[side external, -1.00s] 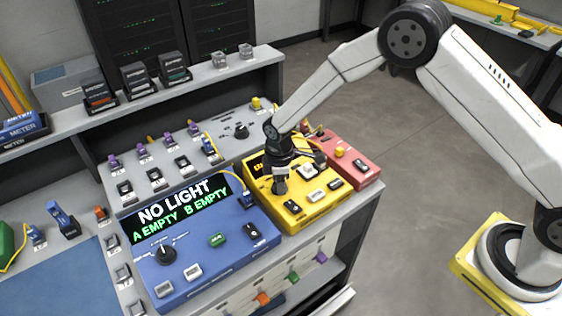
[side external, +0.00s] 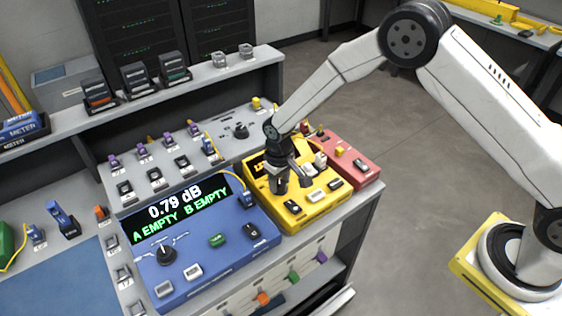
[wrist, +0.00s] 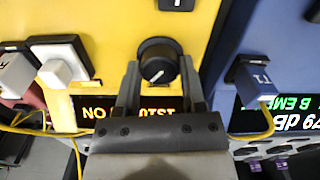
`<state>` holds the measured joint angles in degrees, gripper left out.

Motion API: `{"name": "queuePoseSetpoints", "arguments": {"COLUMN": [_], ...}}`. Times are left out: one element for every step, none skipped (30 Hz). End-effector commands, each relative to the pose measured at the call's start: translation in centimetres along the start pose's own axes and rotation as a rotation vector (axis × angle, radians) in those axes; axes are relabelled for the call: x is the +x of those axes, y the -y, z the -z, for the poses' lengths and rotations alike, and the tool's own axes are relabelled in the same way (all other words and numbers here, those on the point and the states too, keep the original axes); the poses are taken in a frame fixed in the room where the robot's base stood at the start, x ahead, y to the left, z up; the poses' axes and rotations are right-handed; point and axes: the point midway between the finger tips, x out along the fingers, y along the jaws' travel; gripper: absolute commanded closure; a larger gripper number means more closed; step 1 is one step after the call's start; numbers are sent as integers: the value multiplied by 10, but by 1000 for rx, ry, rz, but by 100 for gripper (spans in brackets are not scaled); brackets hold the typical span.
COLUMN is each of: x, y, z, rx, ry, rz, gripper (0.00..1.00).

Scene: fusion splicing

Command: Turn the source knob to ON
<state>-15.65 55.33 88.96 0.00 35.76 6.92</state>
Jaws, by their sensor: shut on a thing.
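The yellow source box (side external: 318,208) stands right of the blue meter box (side external: 215,262). My gripper (side external: 279,187) is over the front left of the source box, pointing down. In the wrist view my gripper (wrist: 160,75) has its fingers on both sides of the black round source knob (wrist: 157,60), shut on it. The knob's white pointer line slants to the lower left there. The source display (wrist: 70,112) is lit orange and upside down in that view, with letters that read ON when turned round; my gripper hides part of it.
The blue meter's display (side external: 180,207) reads 0.79 dB, A EMPTY, B EMPTY. A red box (side external: 345,165) stands right of the source box. A yellow cable (wrist: 250,134) runs close beneath my gripper. Plugs with white bodies (wrist: 62,65) stand beside the knob.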

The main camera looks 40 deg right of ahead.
Motion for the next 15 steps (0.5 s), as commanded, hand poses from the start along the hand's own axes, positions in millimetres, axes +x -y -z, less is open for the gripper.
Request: {"name": "queuePoseSetpoints", "arguments": {"x": [-1,-1,-1,-1,-1,-1,-1,-1,-1,-1,-1,-1,-1,-1,-1], "y": [0,0,0,0,0,0,0,0,0,0,0,0,0,0,0], "z": [1,1,1,1,1,1,1,1,1,2,2,2,2,2,2], "rx": [31,49,71,86,99,115,125,135,145,151,156,161,165,167,169], "ry": [-4,-4,-4,-4,-4,-4,-4,-5,-5,-5,-5,-5,-5,-5,-5], "rz": [1,1,1,1,1,1,1,1,1,1,1,1,1,1,1], "gripper": [100,100,100,100,100,100,100,100,100,100,100,100,100,100,100]}}
